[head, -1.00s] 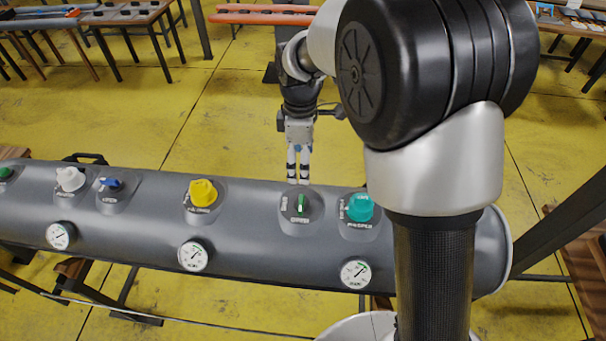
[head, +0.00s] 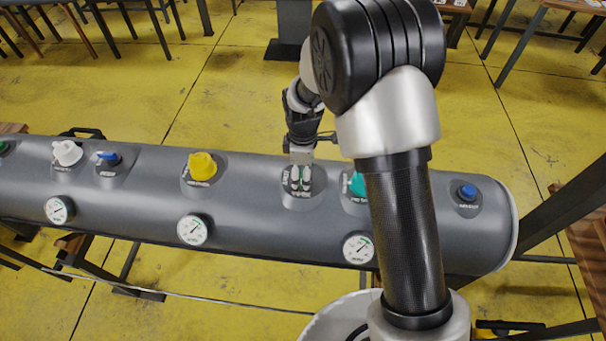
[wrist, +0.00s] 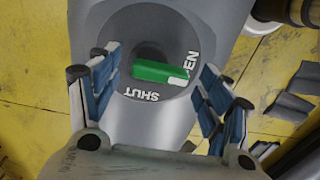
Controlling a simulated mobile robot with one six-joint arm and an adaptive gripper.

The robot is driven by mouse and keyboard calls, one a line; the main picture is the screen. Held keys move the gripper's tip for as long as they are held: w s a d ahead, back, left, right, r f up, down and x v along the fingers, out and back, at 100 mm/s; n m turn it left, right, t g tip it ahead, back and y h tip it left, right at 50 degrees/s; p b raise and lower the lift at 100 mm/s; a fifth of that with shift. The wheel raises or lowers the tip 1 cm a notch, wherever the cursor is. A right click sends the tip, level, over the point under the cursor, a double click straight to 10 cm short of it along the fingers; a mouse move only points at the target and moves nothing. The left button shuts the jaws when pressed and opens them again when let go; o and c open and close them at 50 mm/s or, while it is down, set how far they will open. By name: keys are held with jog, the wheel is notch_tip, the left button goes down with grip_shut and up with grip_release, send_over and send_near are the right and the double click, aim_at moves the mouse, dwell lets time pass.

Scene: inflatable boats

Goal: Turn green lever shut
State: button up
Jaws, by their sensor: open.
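The green lever (wrist: 158,73) sits on a round grey dial plate on the grey tube (head: 130,208). In the wrist view its white-marked end points right, towards the label "EN", partly covered; the label "SHUT" (wrist: 142,94) is below it. My gripper (wrist: 160,85) is open, with one finger on each side of the lever and a gap to both. In the head view my gripper (head: 300,185) is down at the lever's plate and hides the lever.
A teal knob (head: 357,184) stands close right of my gripper, partly behind my arm. A yellow knob (head: 202,166) is to the left, and a blue button (head: 467,192) is at the right end. Pressure gauges (head: 193,229) line the tube's front.

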jog(key=shift+f, duration=0.2)
jog(key=shift+c, duration=0.2)
jog(key=c, duration=1)
